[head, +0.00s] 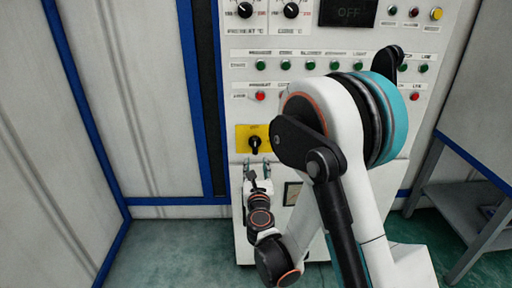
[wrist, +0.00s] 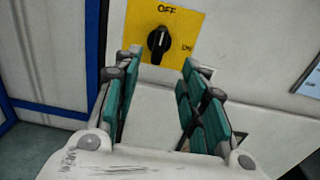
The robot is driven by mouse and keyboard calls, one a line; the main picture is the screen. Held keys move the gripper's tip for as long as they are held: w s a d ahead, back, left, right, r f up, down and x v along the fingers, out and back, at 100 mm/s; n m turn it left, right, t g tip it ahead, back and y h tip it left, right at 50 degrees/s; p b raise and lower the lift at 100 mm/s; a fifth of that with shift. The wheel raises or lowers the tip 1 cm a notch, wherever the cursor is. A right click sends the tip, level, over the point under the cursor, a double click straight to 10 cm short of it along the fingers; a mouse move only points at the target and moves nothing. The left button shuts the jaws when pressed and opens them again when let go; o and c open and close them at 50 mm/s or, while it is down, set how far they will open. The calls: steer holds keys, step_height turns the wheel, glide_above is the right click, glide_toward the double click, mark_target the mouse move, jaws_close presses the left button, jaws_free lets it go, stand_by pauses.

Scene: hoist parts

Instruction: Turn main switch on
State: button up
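The main switch is a black rotary knob (head: 255,143) on a yellow plate (head: 242,132) low on the left of the white control panel. In the wrist view the knob (wrist: 158,40) stands roughly upright, its white mark toward the "OFF" label at the top of the yellow plate (wrist: 190,22). Part of another label shows at the plate's right. My gripper (head: 257,162) is just below the plate in the head view. In the wrist view my gripper (wrist: 157,75) is open, its teal-padded fingers apart and empty, with the knob beyond and between the fingertips. The fingers appear clear of the knob.
My arm hides part of the panel's right side. A grey metal table (head: 462,200) stands at the right. Green floor is free at the left.

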mark_target(255, 146)
steer(key=w, duration=1.2)
steer(key=shift+f+b, duration=0.1)
steer(key=shift+b, duration=0.3)
steer(key=shift+w, duration=0.85)
jaws_close()
